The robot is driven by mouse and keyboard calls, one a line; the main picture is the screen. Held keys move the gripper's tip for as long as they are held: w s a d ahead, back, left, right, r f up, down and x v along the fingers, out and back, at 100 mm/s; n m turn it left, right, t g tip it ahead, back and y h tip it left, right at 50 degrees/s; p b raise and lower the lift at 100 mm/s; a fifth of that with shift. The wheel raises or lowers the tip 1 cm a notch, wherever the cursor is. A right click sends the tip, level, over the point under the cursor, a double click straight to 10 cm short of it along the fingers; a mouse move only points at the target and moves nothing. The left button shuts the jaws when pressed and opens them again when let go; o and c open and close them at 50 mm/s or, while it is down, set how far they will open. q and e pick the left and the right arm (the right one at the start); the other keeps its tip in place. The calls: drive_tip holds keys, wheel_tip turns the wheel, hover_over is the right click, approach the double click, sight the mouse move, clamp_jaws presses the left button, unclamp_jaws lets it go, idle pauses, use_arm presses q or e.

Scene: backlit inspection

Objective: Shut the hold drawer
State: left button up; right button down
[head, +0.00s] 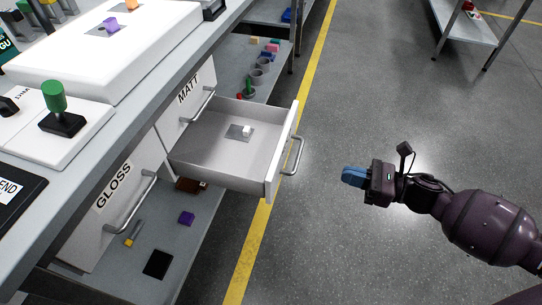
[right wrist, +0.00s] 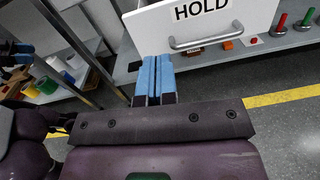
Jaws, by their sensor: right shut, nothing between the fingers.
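The hold drawer stands pulled well out between the MATT drawer (head: 180,106) and the GLOSS drawer (head: 112,205) in the head view. Its white front panel (head: 282,150) faces right, with a metal bar handle (head: 297,157). The right wrist view shows the HOLD label on this front (right wrist: 258,24) and the handle (right wrist: 200,43). A small white block (head: 246,131) lies on a grey patch inside. My right gripper (head: 345,176) has blue fingers, shut and empty, to the right of the front and apart from the handle. My left gripper is not in view.
The worktop (head: 190,62) above carries white panels and a green-knobbed part (head: 57,105). A lower shelf (head: 195,240) holds small items, including a purple block (head: 187,218). Open grey floor (head: 345,255) lies to the right, with a yellow line beneath the drawer front.

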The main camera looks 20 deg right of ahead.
drive_tip(key=w+n, duration=0.1)
drive_tip(key=n, duration=0.1)
drive_tip(key=b, duration=0.3)
approach(280, 157)
drive_tip(key=shift+g, duration=0.3)
drive_tip(key=x, duration=0.6)
drive_tip(key=shift+w, duration=0.1)
drive_tip(key=shift+w+a+r, duration=0.1)
drive_tip(key=shift+w+a, duration=0.25)
drive_tip(key=shift+a, duration=0.25)
drive_tip(key=shift+w+a, duration=0.1)
drive_tip(key=shift+w+a, duration=0.15)
drive_tip(key=shift+a, duration=0.05)
drive_tip(key=x, duration=2.1)
drive_tip(key=shift+a+r, duration=0.2)
drive_tip(key=shift+r, duration=0.1)
